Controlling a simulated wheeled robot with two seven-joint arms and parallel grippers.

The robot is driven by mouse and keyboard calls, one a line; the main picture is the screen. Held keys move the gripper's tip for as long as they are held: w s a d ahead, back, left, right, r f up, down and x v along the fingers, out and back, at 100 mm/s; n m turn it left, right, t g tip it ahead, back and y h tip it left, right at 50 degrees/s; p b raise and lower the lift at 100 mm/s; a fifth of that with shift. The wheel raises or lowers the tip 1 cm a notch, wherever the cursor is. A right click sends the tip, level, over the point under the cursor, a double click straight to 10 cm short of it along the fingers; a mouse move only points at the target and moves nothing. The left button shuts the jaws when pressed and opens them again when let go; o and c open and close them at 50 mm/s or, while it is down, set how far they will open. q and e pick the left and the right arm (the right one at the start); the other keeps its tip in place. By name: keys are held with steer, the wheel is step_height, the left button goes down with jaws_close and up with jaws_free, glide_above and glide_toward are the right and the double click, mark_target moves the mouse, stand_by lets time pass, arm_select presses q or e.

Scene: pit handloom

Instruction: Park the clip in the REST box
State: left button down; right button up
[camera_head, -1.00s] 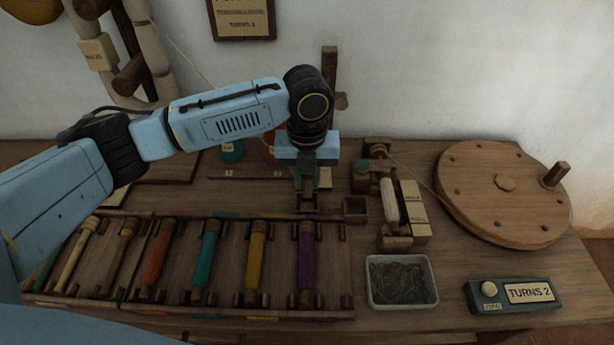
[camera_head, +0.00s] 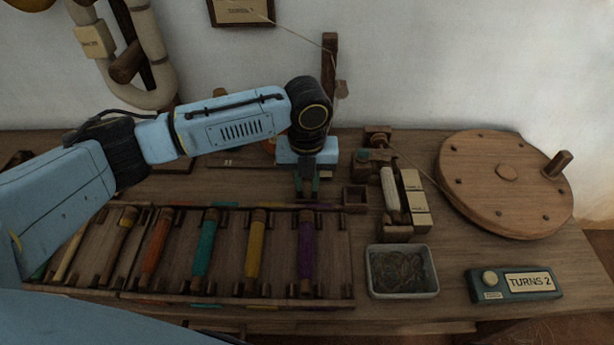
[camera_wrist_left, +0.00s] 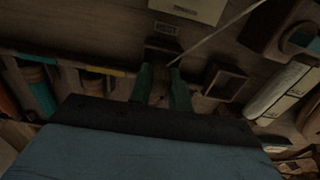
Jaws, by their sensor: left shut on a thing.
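My left gripper (camera_head: 307,186) is shut just behind the bobbin rack, above the table. In the left wrist view its two green fingers (camera_wrist_left: 162,88) close on a small dark brown piece (camera_wrist_left: 159,86), which appears to be the clip; its shape is hard to make out. A pale thread (camera_wrist_left: 215,37) runs down to the fingertips there. A small open wooden box (camera_head: 356,196) stands just right of the gripper and also shows in the wrist view (camera_wrist_left: 223,82). My right gripper is not seen.
The bobbin rack (camera_head: 178,303) with several coloured bobbins lies in front. Right of the box are a winder with a white bobbin (camera_head: 390,188), a tray of thread scraps (camera_head: 402,293), a wooden wheel (camera_head: 480,195) and a TURNS 2 counter (camera_head: 515,284). A post (camera_head: 329,70) stands behind.

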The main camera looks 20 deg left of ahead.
arm_select(q)
steer(key=c, duration=0.9)
jaws_free()
steer(key=shift+r, duration=0.15)
